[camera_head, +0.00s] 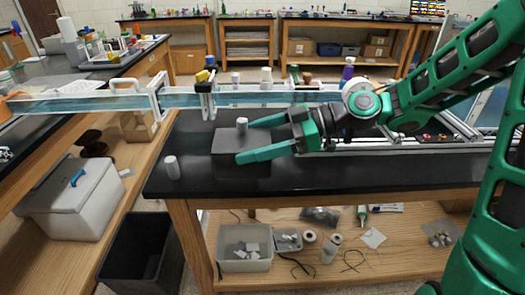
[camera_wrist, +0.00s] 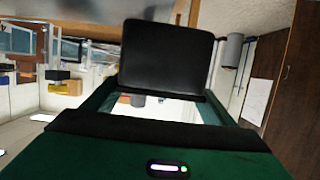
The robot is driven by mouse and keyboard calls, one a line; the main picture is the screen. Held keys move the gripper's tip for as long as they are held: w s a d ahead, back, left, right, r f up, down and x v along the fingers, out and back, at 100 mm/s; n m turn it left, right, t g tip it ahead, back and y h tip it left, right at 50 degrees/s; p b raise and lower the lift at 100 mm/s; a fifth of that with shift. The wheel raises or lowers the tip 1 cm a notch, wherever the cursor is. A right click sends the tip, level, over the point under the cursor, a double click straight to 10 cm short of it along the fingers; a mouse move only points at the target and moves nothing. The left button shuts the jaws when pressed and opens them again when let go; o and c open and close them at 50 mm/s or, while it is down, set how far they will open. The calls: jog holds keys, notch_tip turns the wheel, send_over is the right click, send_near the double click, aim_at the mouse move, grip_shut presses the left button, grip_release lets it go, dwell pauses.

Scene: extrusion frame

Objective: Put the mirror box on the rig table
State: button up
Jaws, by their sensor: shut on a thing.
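The mirror box (camera_head: 225,141) is a dark grey block near the left end of the black-topped rig table (camera_head: 330,172). My gripper (camera_head: 252,137) reaches in from the right, its green fingers on the far and near sides of the box, shut on it. I cannot tell whether the box rests on the table top or is just above it. In the wrist view, a black panel (camera_wrist: 168,55), seemingly the box, stands beyond my gripper (camera_wrist: 160,100). A bright strip with reflections or background shows between the fingers.
A small pale cylinder (camera_head: 242,124) shows on or behind the box, and another (camera_head: 172,167) stands at the table's left end. A long clear channel (camera_head: 240,97) runs along the back. Metal rails (camera_head: 420,145) lie right. The front of the table top is clear.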

jog(key=shift+w+d+f, duration=0.35)
jog(key=shift+w+f, duration=0.65)
jog(key=shift+f, duration=0.3)
jog(key=shift+w+d+f, duration=0.3)
jog(key=shift+w+f, duration=0.7)
jog(key=shift+f, duration=0.25)
jog(key=shift+w+d+f, duration=0.35)
jog(key=shift+w+f, duration=0.65)
jog(key=shift+f, duration=0.3)
jog(key=o, duration=1.2)
jog(key=shift+f, duration=0.1)
jog(key=v, duration=1.2)
